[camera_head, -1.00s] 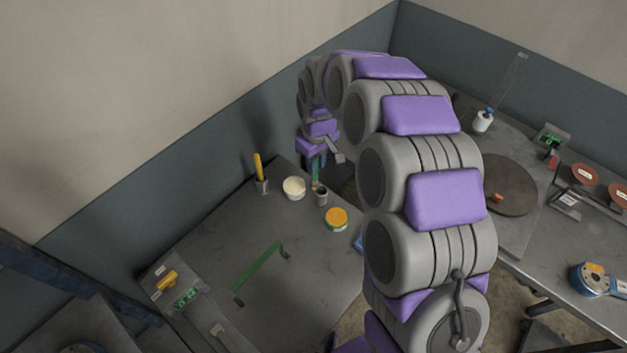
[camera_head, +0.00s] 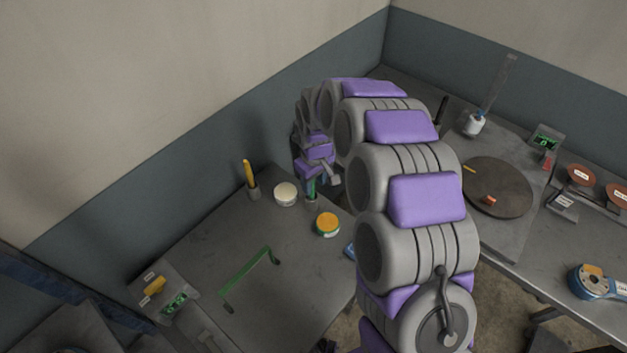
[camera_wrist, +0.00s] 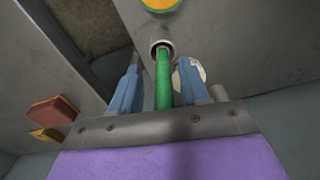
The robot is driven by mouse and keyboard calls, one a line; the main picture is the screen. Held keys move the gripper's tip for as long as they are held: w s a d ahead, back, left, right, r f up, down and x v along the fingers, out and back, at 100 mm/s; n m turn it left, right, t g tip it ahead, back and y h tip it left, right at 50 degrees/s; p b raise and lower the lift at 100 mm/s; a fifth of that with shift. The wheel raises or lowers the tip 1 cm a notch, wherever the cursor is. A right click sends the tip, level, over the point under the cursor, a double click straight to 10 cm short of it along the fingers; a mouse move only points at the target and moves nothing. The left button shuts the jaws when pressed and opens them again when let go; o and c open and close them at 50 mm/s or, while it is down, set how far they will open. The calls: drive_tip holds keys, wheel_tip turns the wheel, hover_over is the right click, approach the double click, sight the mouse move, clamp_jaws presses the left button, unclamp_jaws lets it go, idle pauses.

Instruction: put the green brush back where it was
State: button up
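The green brush (camera_wrist: 163,85) stands between my two blue fingers in the wrist view. Its far end is within the rim of a small grey cup (camera_wrist: 161,46). In the head view the brush (camera_head: 311,187) shows below my gripper (camera_head: 314,178), at the far corner of the grey table, and the cup is mostly hidden there. In the wrist view my gripper (camera_wrist: 158,88) is open, with a visible gap between the brush and each finger. How deep the brush sits in the cup is hard to tell.
A white-topped tub (camera_head: 286,194), a cup with a yellow-handled tool (camera_head: 251,180) and an orange-lidded tin (camera_head: 328,224) stand close by. A round dark plate (camera_head: 497,187) is on the right-hand table.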

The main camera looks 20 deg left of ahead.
drive_tip(key=shift+a, duration=0.4)
drive_tip(key=shift+a+r, duration=0.15)
drive_tip(key=r+p, duration=0.1)
drive_tip(key=r, duration=0.2)
drive_tip(key=r+p, duration=0.1)
drive_tip(key=r, duration=0.3)
drive_tip(key=r+p, duration=0.1)
drive_tip(key=r, duration=0.3)
drive_tip(key=shift+s+d, duration=0.1)
drive_tip(key=shift+d, duration=0.3)
drive_tip(key=shift+a+r, duration=0.15)
drive_tip(key=shift+r, duration=0.1)
drive_tip(key=s+d+r+m, duration=0.2)
drive_tip(key=s+d+r, duration=0.1)
drive_tip(key=s+d, duration=0.3)
drive_tip(key=s+d+r+m+g, duration=0.1)
drive_tip(key=s+d+r+m, duration=0.15)
drive_tip(key=d, duration=0.55)
drive_tip(key=s+d+r+m, duration=0.1)
drive_tip(key=s+d+r, duration=0.35)
drive_tip(key=d, duration=0.25)
drive_tip(key=s+d+m, duration=0.3)
drive_tip(key=s+d, duration=0.2)
drive_tip(key=s, duration=0.5)
drive_tip(key=s+d+m+g, duration=0.1)
drive_tip(key=s+d+m, duration=0.2)
drive_tip(key=s, duration=0.7)
drive_tip(key=shift+s+d+f, duration=0.15)
drive_tip(key=shift+d+f, duration=0.3)
drive_tip(key=shift+d, duration=0.45)
